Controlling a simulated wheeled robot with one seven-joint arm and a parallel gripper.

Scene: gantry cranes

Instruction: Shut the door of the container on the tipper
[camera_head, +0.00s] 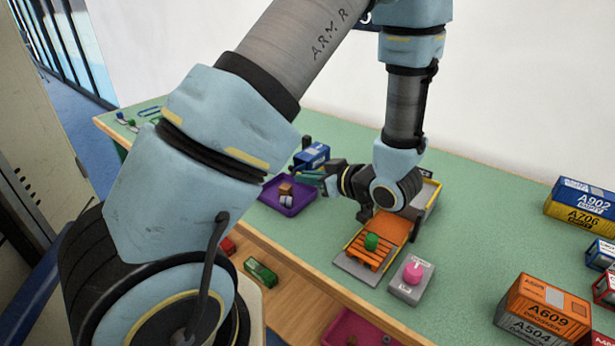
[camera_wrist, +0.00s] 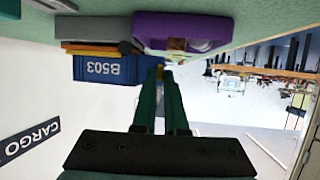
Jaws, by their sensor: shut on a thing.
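The blue container (camera_head: 312,156) stands beyond my gripper (camera_head: 308,178) in the head view. In the upside-down wrist view the blue container (camera_wrist: 105,69), marked B503, rests on the yellow-edged tipper (camera_wrist: 88,47) with a grey base. My gripper (camera_wrist: 163,78) is shut on the container's door (camera_wrist: 154,62), a blue edge at the container's right end in that view. The fingers hide much of the door, so its angle is hard to read. My wrist and forearm hide most of the tipper in the head view.
A purple tray (camera_head: 270,196) with small goods sits just below my fingertips. An orange platform (camera_head: 398,228) with a pallet and a green drum is nearer, beside a grey block (camera_head: 408,293) with a pink piece. Stacked containers (camera_head: 545,310) stand at the right. The right middle tabletop is clear.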

